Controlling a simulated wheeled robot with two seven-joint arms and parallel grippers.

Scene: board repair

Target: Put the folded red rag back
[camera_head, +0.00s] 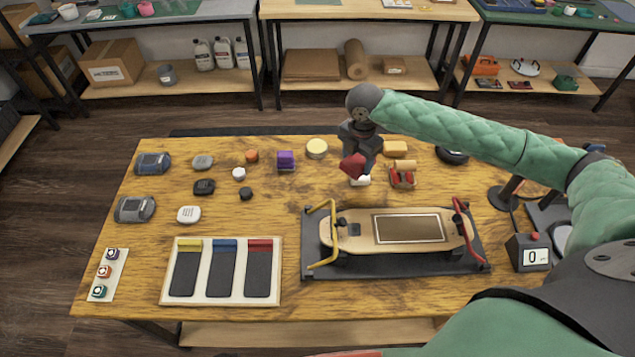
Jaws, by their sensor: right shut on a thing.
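The folded red rag (353,166) is held in my right gripper (357,154), which comes in from the right on a green-sleeved arm. The gripper points down over the back middle of the wooden table (300,285). The rag hangs at the fingertips above a small white item (361,181), which it partly hides. I cannot tell how high the rag is above the table. My left gripper is not in view.
A skateboard deck (360,230) sits in a dark stand with yellow and red clamps at front centre. A tray with three dark slots (222,270) is at front left. Small tins and blocks, including a purple block (286,160), stand around the back. A scale display (533,256) is at right.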

